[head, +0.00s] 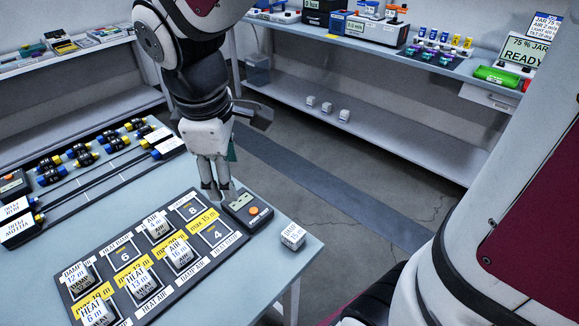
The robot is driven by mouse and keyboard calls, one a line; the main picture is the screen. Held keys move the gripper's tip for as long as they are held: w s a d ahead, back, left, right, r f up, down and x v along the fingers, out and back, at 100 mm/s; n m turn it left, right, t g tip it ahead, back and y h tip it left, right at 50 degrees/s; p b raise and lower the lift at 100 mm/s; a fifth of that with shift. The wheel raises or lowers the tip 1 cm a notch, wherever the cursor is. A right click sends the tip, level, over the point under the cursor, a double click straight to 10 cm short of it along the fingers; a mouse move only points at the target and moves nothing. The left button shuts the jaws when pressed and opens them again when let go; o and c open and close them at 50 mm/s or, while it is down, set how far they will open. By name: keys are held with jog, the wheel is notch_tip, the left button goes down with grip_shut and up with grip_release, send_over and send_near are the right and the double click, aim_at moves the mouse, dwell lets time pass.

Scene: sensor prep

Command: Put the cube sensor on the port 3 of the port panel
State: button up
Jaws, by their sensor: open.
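A white cube sensor (293,236), its label seeming to read DAMP 15 m, sits alone on the table near its right edge, off the panel. The dark port panel (204,266) lies on the table with two rows of ports. Open ports marked 8, 6 and 4 show; I cannot read a 3, and several port numbers are covered by cubes. Cubes marked AIR 4 m (157,228), AIR 16 m (179,255), HEAT 13 m (141,284), DAMP 12 m (80,278) and HEAT 6 m (98,312) sit on it. My gripper (220,194) is open, pointing down over the panel's far right end, left of the loose cube.
A small box with an orange button (247,211) stands at the panel's far right corner. Black rails with blue and yellow fittings (95,190) lie behind the panel. A back shelf (380,128) holds small white cubes. The table's right edge is close to the loose cube.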

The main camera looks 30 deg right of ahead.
jog(key=s+d+r+m+t, duration=0.1)
jog(key=s+d+r+m, duration=0.1)
jog(key=s+m, duration=0.3)
jog(key=s+d+r+m+y, duration=0.1)
jog(key=s+d+r+m, duration=0.1)
jog(key=s+d+m, duration=0.3)
jog(key=s+m, duration=0.1)
jog(key=s, duration=0.3)
jog(key=shift+s+r+t, duration=0.2)
jog(key=shift+s+t, duration=0.2)
jog(key=shift+r, duration=0.1)
